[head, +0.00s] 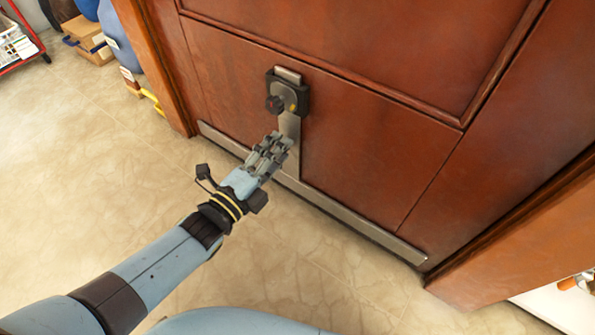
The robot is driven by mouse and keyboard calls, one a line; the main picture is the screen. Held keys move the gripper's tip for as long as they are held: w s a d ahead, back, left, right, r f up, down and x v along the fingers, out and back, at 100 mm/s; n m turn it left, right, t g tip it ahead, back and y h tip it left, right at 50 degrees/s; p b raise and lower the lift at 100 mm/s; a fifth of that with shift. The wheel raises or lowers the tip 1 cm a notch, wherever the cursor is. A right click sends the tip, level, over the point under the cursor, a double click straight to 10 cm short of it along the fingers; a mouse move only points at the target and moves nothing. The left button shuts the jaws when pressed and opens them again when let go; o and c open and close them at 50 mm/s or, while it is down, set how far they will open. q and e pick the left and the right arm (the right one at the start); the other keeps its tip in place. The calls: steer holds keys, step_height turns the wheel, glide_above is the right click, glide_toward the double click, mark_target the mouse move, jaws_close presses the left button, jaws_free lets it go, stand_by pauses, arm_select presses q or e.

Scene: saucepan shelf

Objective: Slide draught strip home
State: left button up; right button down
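The draught strip (352,217) is a long grey metal bar along the foot of a reddish-brown wooden door. A flat metal upright (290,122) rises from it into a black bracket (303,92) on the door. A dark round knob (274,104) is at the bracket's left, with a small yellow spot beside it. My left gripper (281,142) is just in front of the upright, below the bracket, and hides part of the upright and strip. I cannot tell whether its fingers touch or grip the metal. My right gripper is not in view.
The wooden door (375,128) stands between a left frame post (168,85) and a right wooden side (530,238). Boxes (88,33) and a red-framed cart (25,50) stand at top left. The tiled floor (95,165) is clear to the left.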

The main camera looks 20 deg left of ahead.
mark_target(289, 151)
arm_select(q)
jaws_close()
steer(key=shift+f+b, duration=0.3)
steer(key=shift+f, duration=1.25)
steer(key=shift+o, duration=1.1)
jaws_free()
steer(key=shift+s, duration=0.1)
